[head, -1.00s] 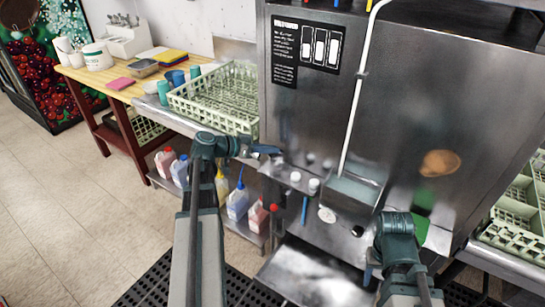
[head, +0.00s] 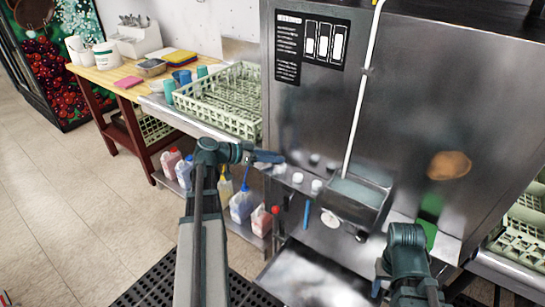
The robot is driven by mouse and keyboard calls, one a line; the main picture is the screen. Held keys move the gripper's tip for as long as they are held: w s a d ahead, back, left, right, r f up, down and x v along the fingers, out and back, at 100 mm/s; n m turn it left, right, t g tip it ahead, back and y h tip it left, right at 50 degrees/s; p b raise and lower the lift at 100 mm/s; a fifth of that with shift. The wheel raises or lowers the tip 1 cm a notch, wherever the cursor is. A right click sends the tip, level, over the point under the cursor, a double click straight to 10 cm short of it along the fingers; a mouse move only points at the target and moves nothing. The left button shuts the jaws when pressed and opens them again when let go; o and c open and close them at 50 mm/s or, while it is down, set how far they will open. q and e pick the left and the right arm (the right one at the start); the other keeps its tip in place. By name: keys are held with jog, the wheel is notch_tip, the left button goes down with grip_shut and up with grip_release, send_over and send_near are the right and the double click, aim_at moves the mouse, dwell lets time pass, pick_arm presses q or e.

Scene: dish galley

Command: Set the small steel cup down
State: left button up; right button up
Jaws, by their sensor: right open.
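I cannot make out a small steel cup with certainty. Several small pale round items, one of them white (head: 316,186), stand on the steel ledge at the front of the machine; they are too small to identify. My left gripper (head: 268,157) is near the left end of this ledge, seen from the side, and its jaws cannot be read. My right gripper (head: 377,287) is open at the lower right, in front of the machine, partly hidden by its own wrist. Nothing shows between its fingers.
The large steel machine (head: 420,100) fills the right side. A green rack (head: 225,100) is on the counter at left, beside a wooden table (head: 92,68) with cups and tubs. Bottles (head: 242,205) stand on a low shelf. Another rack (head: 525,240) is at far right.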

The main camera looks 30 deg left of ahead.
pick_arm(q)
jog(key=shift+r, duration=0.1)
jog(key=shift+s+a+r+p, duration=0.2)
jog(key=shift+p, duration=0.1)
jog(key=p+v, duration=0.4)
jog(key=v, duration=0.7)
jog(key=shift+s, duration=0.25)
